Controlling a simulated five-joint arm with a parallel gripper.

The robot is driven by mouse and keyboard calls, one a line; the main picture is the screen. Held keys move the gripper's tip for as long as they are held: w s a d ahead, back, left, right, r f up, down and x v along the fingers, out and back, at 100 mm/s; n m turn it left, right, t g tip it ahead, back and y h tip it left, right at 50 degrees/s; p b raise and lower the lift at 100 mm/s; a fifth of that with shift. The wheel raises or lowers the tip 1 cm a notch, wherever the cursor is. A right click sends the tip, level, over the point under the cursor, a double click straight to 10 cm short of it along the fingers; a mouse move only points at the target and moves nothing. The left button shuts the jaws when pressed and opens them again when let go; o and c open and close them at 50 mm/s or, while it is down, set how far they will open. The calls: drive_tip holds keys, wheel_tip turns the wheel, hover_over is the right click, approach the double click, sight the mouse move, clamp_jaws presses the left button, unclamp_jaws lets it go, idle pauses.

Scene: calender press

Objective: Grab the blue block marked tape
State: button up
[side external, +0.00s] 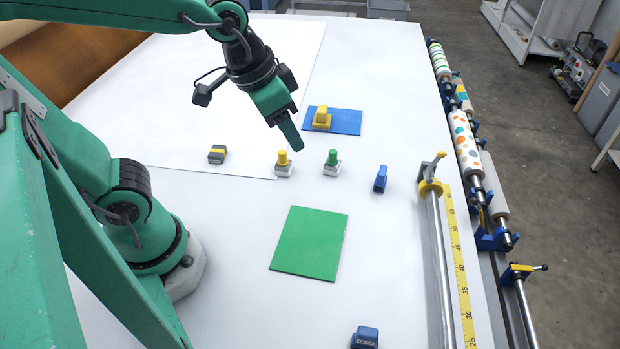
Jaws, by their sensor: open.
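A blue block (365,338) with a small light label on its side sits at the bottom edge of the side external view, near the front of the white table. Its label is too small to read. A second, smaller blue object (380,179) stands right of centre; I see no readable marking on it. My gripper (291,137) is open and points down above the middle of the table, far behind the labelled block. I see nothing held in it, and its fingers overlap in this view.
Yellow-topped (283,163) and green-topped (332,162) pieces stand below my gripper. A grey-yellow block (217,154) is left. A yellow piece (321,118) stands on a blue mat (347,122). A green mat (309,243) lies centrally; a metal rail (437,260) is right.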

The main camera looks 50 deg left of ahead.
drive_tip(key=w+d+f+m+g, duration=0.2)
drive_tip(key=d+f, duration=0.1)
drive_tip(key=d, duration=0.6)
drive_tip(key=m+g+y, duration=0.1)
drive_tip(key=m+g, duration=0.1)
drive_tip(key=m, duration=0.3)
hover_over(368, 332)
wheel_tip(368, 332, down, 12)
drive_tip(key=shift+w+f, duration=0.15)
drive_tip(key=shift+f, duration=4.05)
drive_tip(key=shift+c, duration=0.4)
clamp_jaws()
